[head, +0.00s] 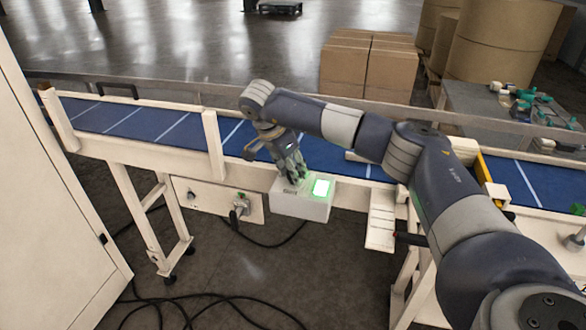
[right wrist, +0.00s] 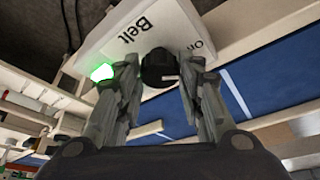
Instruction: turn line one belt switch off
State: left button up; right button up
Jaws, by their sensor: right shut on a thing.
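The belt switch box (head: 302,207) is a white box on the front side of the conveyor, with a bright green lit lamp (head: 321,188) on its face. In the right wrist view the box face (right wrist: 125,40) reads "Belt", with "On" at its right edge, and the green lamp (right wrist: 103,72) glows at left. A black rotary knob (right wrist: 158,68) sits between the fingers. My right gripper (head: 292,178) is at the box's left part, shut on the knob. In the head view the fingers hide the knob. My left gripper is not in view.
The blue conveyor belt (head: 175,129) runs behind the box. A panel with a switch (head: 240,207) hangs just left of it. Black cables (head: 210,300) lie on the floor. Cardboard boxes (head: 368,66) and large kraft rolls (head: 503,38) stand behind the conveyor.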

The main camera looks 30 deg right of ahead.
jog(key=m+g, duration=0.1)
jog(key=m, duration=0.2)
jog(key=m+g+p, duration=0.1)
jog(key=m, duration=0.2)
jog(key=shift+w, duration=0.2)
jog(key=shift+d+m+g+y, duration=0.1)
jog(key=shift+m+g+y, duration=0.35)
jog(key=shift+m, duration=0.8)
jog(key=shift+m+g+y, duration=0.35)
jog(key=shift+m+g, duration=0.1)
jog(key=shift+m, duration=0.8)
jog(key=o, duration=1.1)
jog(key=shift+w, duration=0.1)
jog(key=shift+c, duration=0.2)
notch_tip(320, 180, up, 10)
